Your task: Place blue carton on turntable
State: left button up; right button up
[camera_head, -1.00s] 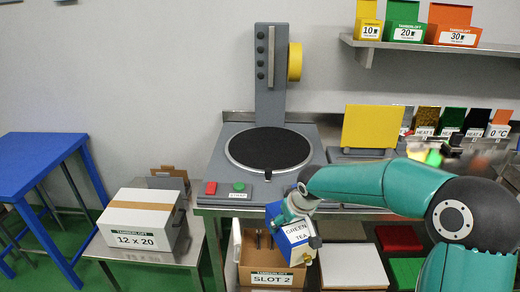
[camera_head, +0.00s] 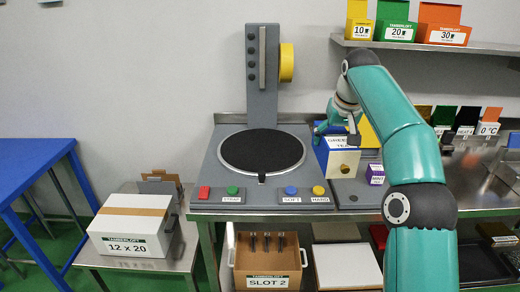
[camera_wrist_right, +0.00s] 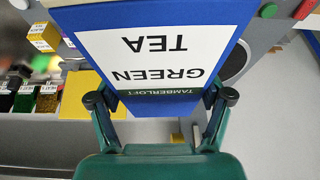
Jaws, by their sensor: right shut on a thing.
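The blue carton (camera_head: 342,143), labelled GREEN TEA, is in my right gripper (camera_head: 336,128), to the right of the turntable and above the worktop. In the right wrist view, the carton (camera_wrist_right: 150,18) fills the space between the fingers of my right gripper (camera_wrist_right: 160,98), which is shut on it. The turntable (camera_head: 263,151) is a black disc with a pale rim on a grey machine, and its top is bare. A small part of its edge shows in the right wrist view (camera_wrist_right: 238,62). My left gripper is not in view.
The machine's upright column (camera_head: 262,75) stands behind the turntable. Red, green, blue and yellow buttons line its front edge. A small purple box (camera_head: 375,173) stands right of the carton. A slotted crate (camera_head: 268,260) sits below, and a white 12 x 20 box (camera_head: 130,225) at left.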

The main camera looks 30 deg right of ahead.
aim_at(262, 147)
jog(key=i, duration=1.45)
jog(key=u, duration=0.05)
